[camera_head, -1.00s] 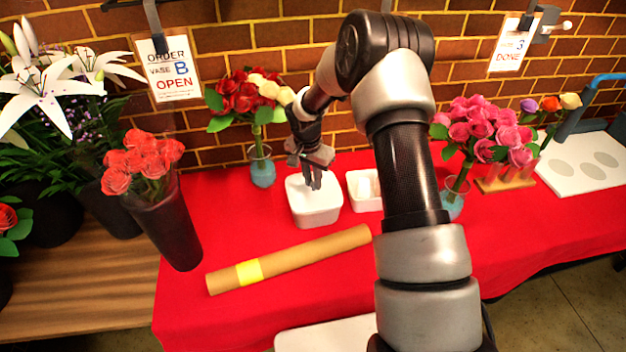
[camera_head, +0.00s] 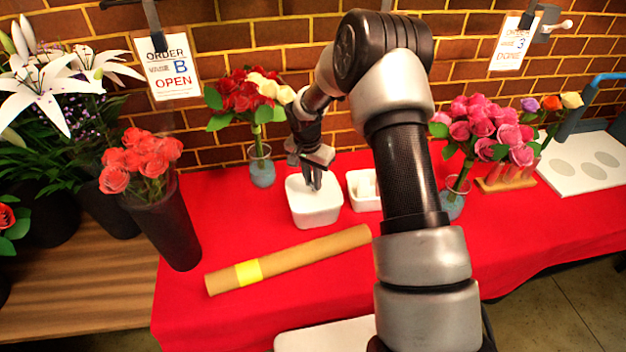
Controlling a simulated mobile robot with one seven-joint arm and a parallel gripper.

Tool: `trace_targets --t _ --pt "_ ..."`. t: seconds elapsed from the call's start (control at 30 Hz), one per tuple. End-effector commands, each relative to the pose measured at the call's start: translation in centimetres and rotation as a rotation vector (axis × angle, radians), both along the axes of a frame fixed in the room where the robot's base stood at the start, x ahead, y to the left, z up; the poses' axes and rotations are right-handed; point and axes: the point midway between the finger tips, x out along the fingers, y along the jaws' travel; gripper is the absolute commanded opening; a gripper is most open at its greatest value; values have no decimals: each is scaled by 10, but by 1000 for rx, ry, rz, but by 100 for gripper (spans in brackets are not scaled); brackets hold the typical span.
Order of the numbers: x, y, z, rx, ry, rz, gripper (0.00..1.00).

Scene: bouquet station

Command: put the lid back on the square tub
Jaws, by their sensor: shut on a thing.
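The square tub (camera_head: 316,214) is white and stands upright on the red cloth, left of my arm. My gripper (camera_head: 314,186) points down over the middle of its top, with its fingers close together. It is shut on what looks like the lid (camera_head: 328,192), a white surface at the tub's top. Lid and tub are the same white, so I cannot tell whether the lid sits fully on the rim. The grasped part is hidden by the fingers.
A smaller white container (camera_head: 363,190) stands close right of the tub. A brown paper roll (camera_head: 310,254) lies in front. A glass vase with red and cream roses (camera_head: 261,170) is behind left. A dark vase of coral roses (camera_head: 165,225) stands left. Pink roses (camera_head: 490,130) stand right.

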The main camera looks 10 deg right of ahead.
Motion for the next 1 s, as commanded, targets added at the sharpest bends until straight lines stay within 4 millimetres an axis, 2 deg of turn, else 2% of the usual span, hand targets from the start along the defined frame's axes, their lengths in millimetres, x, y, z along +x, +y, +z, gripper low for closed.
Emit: trace_targets --t 0.93,0.97,1.0 --pt "0 0 -1 0 0 1 0" --pt "0 0 -1 0 0 1 21" --pt "0 0 -1 0 0 0 28"
